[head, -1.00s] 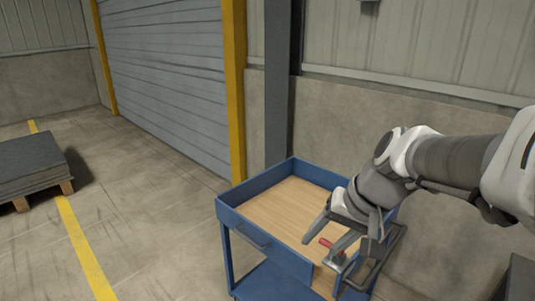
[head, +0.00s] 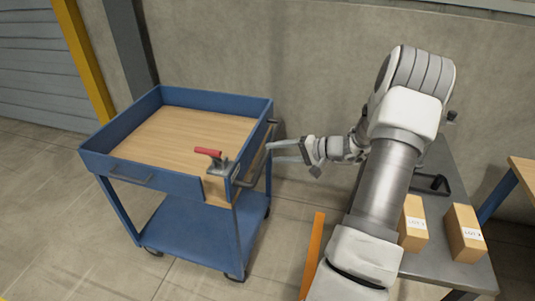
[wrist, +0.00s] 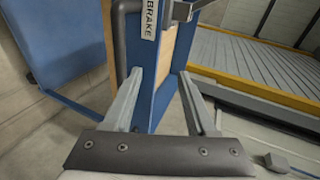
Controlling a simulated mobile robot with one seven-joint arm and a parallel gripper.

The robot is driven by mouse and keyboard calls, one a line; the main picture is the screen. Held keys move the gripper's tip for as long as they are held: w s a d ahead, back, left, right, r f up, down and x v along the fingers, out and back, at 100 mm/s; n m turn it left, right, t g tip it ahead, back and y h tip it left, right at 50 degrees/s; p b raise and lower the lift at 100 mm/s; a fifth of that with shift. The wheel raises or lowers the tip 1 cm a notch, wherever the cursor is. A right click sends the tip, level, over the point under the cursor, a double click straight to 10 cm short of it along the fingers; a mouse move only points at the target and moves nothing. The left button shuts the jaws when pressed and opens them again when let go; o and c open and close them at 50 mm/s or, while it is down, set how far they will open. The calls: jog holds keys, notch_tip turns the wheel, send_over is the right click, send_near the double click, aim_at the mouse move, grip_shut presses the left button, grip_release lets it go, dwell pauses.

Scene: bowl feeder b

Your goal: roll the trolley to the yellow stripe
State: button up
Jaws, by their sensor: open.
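The blue trolley (head: 140,174) with a wooden top stands on the concrete floor in the head view. A red-handled lever (head: 208,152) sits on its near right corner. A dark push handle (head: 264,158) runs along its right end. My gripper (head: 270,153) is open and empty at that end, its fingers pointing at the handle. In the wrist view the open fingers (wrist: 161,74) point at the trolley's end, with the handle (wrist: 119,40) just beyond the left fingertip. A BRAKE label (wrist: 150,20) shows above. I cannot clearly make out the yellow stripe now.
A grey metal table (head: 440,264) with two cardboard boxes (head: 414,225) (head: 465,235) stands at right, beneath my arm. A concrete wall is close behind the trolley. A yellow post (head: 84,60) and shutter (head: 35,70) are at left. Floor left of the trolley is clear.

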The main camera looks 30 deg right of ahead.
jog(key=s+d+f+m+t+h+b, duration=0.1)
jog(key=s+d+f+m+t+h, duration=0.2)
jog(key=d+f, duration=0.55)
jog(key=shift+t, duration=0.5)
jog(key=x, duration=0.5)
jog(key=d+b+x, duration=0.1)
jog(key=x, duration=0.5)
jog(key=r+b+x, duration=0.1)
jog(key=x, duration=0.5)
jog(key=shift+w+d, duration=0.4)
grip_shut()
jog(key=shift+f, duration=0.1)
